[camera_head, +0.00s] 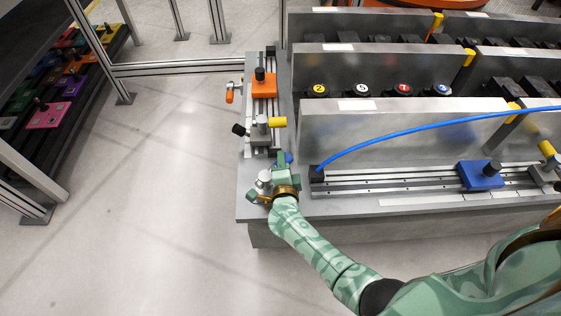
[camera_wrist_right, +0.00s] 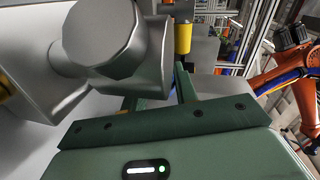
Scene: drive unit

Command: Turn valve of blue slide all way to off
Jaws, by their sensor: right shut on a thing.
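The blue slide (camera_head: 481,177) sits on a rail at the right of the bench in the head view. A silver valve body (camera_head: 264,182) stands at the bench's near left corner, and it fills the left of the wrist view (camera_wrist_right: 105,45). A small blue handle part (camera_head: 289,157) shows beside my right gripper (camera_head: 283,162). My right gripper is shut on the valve handle, which its fingers mostly hide. In the wrist view the green fingers (camera_wrist_right: 157,92) are beside the valve body. My left gripper is not in view.
An orange slide (camera_head: 263,87) on a second rail stands behind, with an orange-handled valve (camera_head: 230,93) and a yellow-ended fitting (camera_head: 277,122). A blue hose (camera_head: 420,126) arches over the blue slide's rail. Metal panels (camera_head: 390,130) rise behind.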

